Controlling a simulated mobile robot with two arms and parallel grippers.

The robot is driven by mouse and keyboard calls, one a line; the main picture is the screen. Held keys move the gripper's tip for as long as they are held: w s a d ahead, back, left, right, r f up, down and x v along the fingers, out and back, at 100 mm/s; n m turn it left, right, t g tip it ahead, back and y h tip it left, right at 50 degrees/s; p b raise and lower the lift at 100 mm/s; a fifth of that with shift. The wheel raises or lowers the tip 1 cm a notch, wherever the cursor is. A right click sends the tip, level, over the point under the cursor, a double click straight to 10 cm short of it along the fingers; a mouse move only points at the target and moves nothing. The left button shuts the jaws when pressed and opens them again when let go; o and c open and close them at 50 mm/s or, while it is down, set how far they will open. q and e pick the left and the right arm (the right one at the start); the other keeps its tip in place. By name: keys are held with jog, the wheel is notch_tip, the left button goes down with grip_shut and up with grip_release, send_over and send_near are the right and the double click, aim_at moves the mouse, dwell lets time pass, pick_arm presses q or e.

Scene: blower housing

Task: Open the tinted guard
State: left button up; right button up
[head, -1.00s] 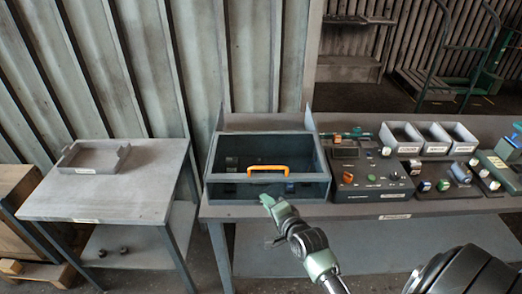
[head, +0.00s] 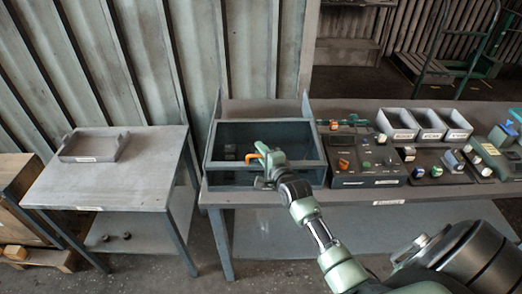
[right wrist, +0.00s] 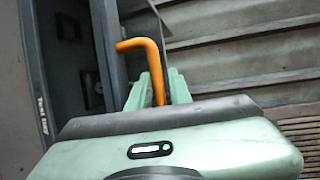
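The tinted guard (head: 228,153) is a dark, see-through panel in a grey frame on the box-like housing at the bench's left end. It looks closed. Its orange handle (head: 255,157) is partly hidden in the head view by my right gripper (head: 266,163). In the right wrist view the bent orange handle (right wrist: 148,50) passes between the two green fingers of the right gripper (right wrist: 160,80). I cannot tell whether the fingers press on it or only stand around it. My left gripper is not in view.
Right of the housing, the bench (head: 225,200) holds a dark control panel (head: 365,165), several grey bins (head: 432,132) and small devices. A side table (head: 110,185) with a grey tray (head: 92,158) stands left, across a gap.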

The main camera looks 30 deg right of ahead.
grip_shut()
jog(key=shift+f, duration=0.1)
dwell(1.3)
